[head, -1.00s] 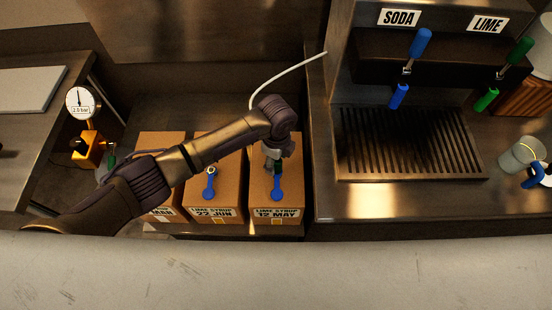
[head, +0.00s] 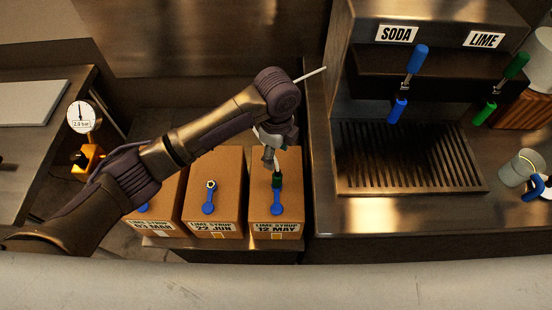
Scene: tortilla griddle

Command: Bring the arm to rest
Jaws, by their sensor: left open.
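My left arm reaches in from the left across the boxes. My left gripper (head: 272,162) points down, open, just above the green connector (head: 277,180) on the 12 MAY lime syrup box (head: 262,165). The connector stands upright at the blue fitting (head: 277,203) of that box. A small gap seems to show between fingertips and connector, but contact is hard to rule out. The white hose (head: 311,74) is mostly hidden behind my arm. My right gripper is not in view.
The 22 JUN box (head: 225,170) and the partly covered 03 MAR box (head: 172,215) stand to the left. The dispenser's drip tray (head: 410,160) is at right, with a cup (head: 518,168) beside it. A pressure gauge (head: 81,117) stands at left.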

